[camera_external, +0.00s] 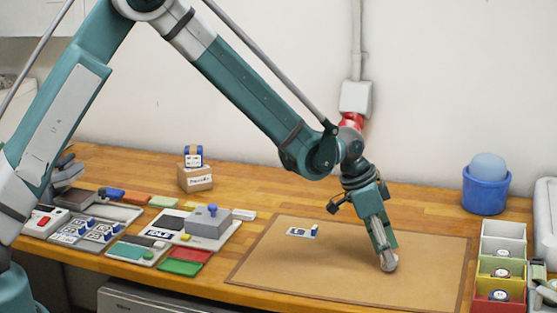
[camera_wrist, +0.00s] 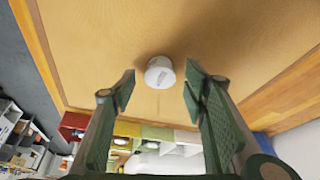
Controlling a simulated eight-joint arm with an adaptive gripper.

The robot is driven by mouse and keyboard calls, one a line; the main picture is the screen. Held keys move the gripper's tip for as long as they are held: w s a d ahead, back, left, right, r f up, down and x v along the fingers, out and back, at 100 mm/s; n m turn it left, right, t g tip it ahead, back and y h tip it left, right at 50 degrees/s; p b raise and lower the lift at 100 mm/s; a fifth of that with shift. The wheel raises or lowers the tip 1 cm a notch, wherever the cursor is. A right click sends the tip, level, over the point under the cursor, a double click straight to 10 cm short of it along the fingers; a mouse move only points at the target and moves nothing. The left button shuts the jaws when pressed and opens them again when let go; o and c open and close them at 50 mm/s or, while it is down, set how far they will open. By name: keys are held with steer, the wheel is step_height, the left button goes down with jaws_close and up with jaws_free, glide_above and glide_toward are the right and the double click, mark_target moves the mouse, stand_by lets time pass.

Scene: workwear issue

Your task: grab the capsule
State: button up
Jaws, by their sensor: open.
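The capsule is most likely the small white-grey rounded object (camera_external: 389,263) near the front right of the brown mat (camera_external: 290,262). It also shows in the wrist view (camera_wrist: 159,71), with a darker mark on its face. My gripper (camera_external: 384,246) points down at it from just above. In the wrist view, the green fingers of my gripper (camera_wrist: 160,80) are apart, with the capsule lined up between their tips and clear space on both sides. I cannot tell how far down the fingers reach around it.
A small card with a blue piece (camera_external: 303,231) lies on the mat. Stacked coloured bins (camera_external: 502,248) stand right of the mat, and a blue tub (camera_external: 485,190) stands behind. Boards and a grey box (camera_external: 208,222) lie left. The mat's front left is clear.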

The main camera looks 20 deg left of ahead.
steer(key=shift+d+f, duration=0.1)
steer(key=shift+f, duration=0.3)
stand_by(0.3)
steer(key=c, duration=0.9)
